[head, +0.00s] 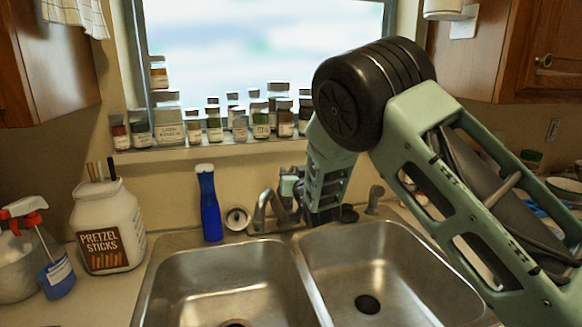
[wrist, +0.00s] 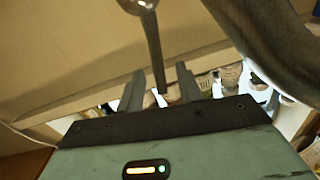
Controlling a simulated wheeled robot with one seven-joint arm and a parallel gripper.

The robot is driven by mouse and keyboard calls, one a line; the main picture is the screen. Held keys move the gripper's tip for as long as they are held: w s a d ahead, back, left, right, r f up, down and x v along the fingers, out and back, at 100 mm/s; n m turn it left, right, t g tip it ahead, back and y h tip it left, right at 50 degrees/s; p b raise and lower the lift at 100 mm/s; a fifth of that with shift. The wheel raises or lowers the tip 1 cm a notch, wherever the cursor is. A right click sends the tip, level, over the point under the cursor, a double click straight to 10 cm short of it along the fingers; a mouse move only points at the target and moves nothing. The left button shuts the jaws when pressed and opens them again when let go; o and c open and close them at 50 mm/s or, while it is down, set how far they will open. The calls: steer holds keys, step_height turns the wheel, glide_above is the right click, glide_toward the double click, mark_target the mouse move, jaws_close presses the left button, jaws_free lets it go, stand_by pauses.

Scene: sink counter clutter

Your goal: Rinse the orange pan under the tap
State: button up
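No orange pan shows in either view. The metal tap (head: 262,208) stands behind the double steel sink (head: 300,270), partly hidden by my arm. My gripper (head: 290,187) is at the back of the sink, close beside the tap. In the wrist view its two fingers (wrist: 160,88) are apart. A thin metal lever (wrist: 152,45) reaches down between them, with no clear contact visible. The thick curved tap spout (wrist: 255,45) passes on the right of the wrist view.
A blue bottle (head: 209,205) and a pretzel jar (head: 105,225) stand left of the tap. A spray bottle (head: 22,240) is at far left. Several spice jars (head: 240,125) line the sill. Dishes (head: 565,188) sit on the right. Both visible basin floors look largely clear.

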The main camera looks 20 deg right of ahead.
steer(key=shift+w, duration=0.9)
steer(key=shift+c, duration=0.4)
jaws_close()
steer(key=shift+w+r+g+p, duration=0.35)
steer(key=shift+r+g+p, duration=0.1)
steer(key=shift+g+p, duration=0.05)
steer(key=shift+w+a+g+p, duration=0.15)
steer(key=shift+w+g+p, duration=0.25)
steer(key=shift+g, duration=0.3)
steer(key=shift+o, duration=0.4)
jaws_free()
steer(key=shift+s, duration=0.1)
